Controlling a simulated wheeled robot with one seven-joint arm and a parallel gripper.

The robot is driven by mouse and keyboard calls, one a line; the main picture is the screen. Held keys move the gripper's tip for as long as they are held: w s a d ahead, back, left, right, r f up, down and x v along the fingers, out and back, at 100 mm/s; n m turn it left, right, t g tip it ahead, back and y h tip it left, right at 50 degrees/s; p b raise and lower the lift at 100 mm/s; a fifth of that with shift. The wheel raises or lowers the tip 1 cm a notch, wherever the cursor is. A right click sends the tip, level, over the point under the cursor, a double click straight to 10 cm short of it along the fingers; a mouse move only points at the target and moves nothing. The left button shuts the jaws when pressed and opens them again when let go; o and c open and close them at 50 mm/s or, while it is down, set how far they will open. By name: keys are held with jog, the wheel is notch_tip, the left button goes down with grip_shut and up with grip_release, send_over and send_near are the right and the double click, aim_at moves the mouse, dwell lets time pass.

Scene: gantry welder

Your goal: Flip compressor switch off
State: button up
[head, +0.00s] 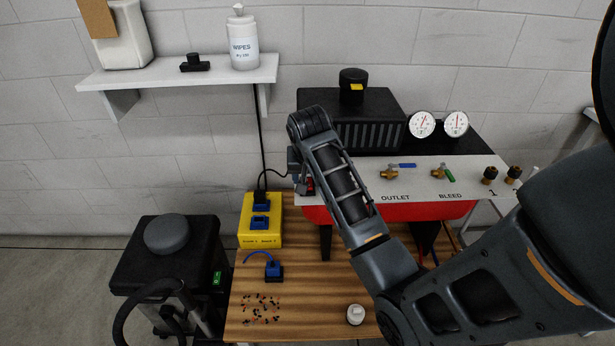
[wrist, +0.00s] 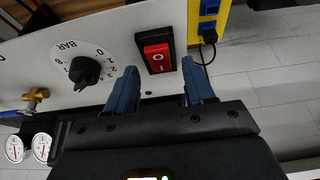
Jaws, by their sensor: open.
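The compressor switch (wrist: 158,57) is a red rocker in a black frame on the white panel (wrist: 120,40), marked O and I. I cannot tell which side is pressed in. My gripper (wrist: 159,72) is open, with its blue fingers on either side of the switch and nothing between them but the view of it. I cannot tell whether a fingertip touches the panel. In the head view, the compressor (head: 370,136) stands at the back of the bench, and my gripper (head: 296,165) is at its panel's left end, partly hidden by my arm.
A black dial (wrist: 85,71) sits beside the switch. Brass valves (head: 390,173) and gauges (head: 422,124) are farther right. A yellow socket box (head: 262,235) with blue plugs stands to the left; a black cable runs near my gripper. A white cap (head: 355,314) lies on the wooden bench (head: 310,300).

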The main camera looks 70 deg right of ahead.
jog(key=shift+w+d+f, duration=0.1)
jog(key=shift+d+f, duration=0.15)
jog(key=shift+f, duration=0.45)
